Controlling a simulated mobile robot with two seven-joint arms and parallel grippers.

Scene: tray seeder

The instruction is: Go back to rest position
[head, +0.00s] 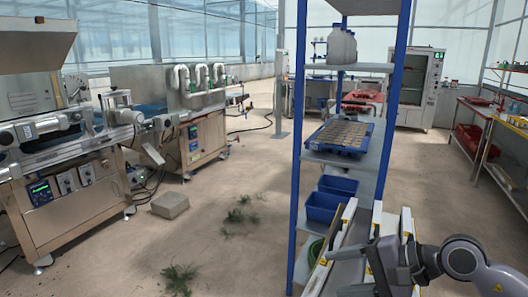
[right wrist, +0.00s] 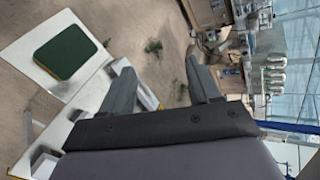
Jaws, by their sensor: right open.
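My right gripper (head: 392,258) is at the lower right of the head view, in front of the lower part of a blue-framed shelf rack (head: 387,110). In the right wrist view its two grey fingers (right wrist: 163,84) stand apart, with nothing between them but floor behind. My right arm comes in from the lower right corner. My left gripper and left arm do not show.
The rack holds a blue cell tray (head: 341,134), blue bins (head: 325,207) and white jugs (head: 342,45). White rails (head: 333,247) are close to the gripper. A green-topped square (right wrist: 66,53) lies on a white surface.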

